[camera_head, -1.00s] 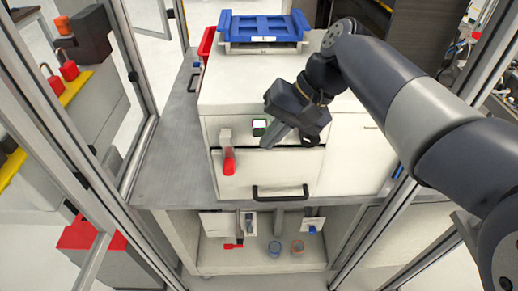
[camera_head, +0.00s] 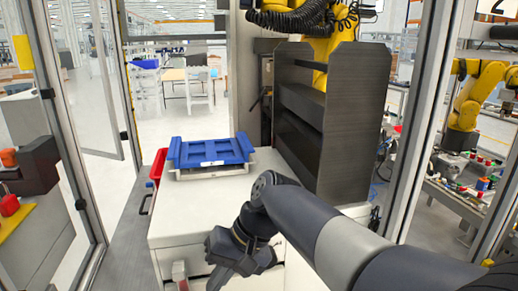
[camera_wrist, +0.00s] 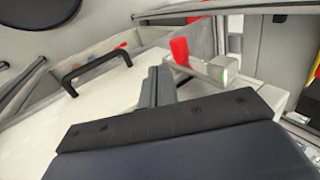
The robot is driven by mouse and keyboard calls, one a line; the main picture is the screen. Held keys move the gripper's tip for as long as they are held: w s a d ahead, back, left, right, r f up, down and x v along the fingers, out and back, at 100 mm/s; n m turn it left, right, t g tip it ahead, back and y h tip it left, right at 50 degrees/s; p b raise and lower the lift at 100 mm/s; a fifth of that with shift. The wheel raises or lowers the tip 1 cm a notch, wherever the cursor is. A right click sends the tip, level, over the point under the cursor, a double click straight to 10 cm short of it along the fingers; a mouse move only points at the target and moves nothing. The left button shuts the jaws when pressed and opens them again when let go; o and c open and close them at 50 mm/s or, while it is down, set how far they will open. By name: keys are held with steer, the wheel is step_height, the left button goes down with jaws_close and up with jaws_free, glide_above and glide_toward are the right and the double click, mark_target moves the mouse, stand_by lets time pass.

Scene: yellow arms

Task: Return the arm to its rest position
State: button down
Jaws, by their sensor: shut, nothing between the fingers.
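My dark grey arm (camera_head: 318,232) reaches in from the lower right in the head view, bent over the white cabinet. My gripper (camera_head: 216,282) points down at the cabinet's front, near the bottom of the picture. In the wrist view my gripper's fingers (camera_wrist: 153,86) are together, with nothing between them. Beside them is a clear and red lever (camera_wrist: 195,62), which also shows at the lower edge of the head view (camera_head: 179,272). A black drawer handle (camera_wrist: 95,70) lies to the left of the fingers in the wrist view. The button seen earlier is out of the head view.
The white cabinet (camera_head: 185,215) carries a blue tray (camera_head: 211,151) at its back. A red bin (camera_head: 158,166) is at its left. A dark shelf unit (camera_head: 335,120) stands behind, near a yellow robot arm (camera_head: 296,20). Frame posts (camera_head: 417,130) flank the cabinet.

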steer(key=shift+d+r+t+h+p, duration=0.2)
steer(key=shift+r+t+h+p, duration=0.2)
steer(key=shift+r+h+p, duration=1.15)
steer(key=shift+f+y+p, duration=0.25)
steer(key=shift+f+p, duration=0.1)
steer(key=shift+f, duration=0.15)
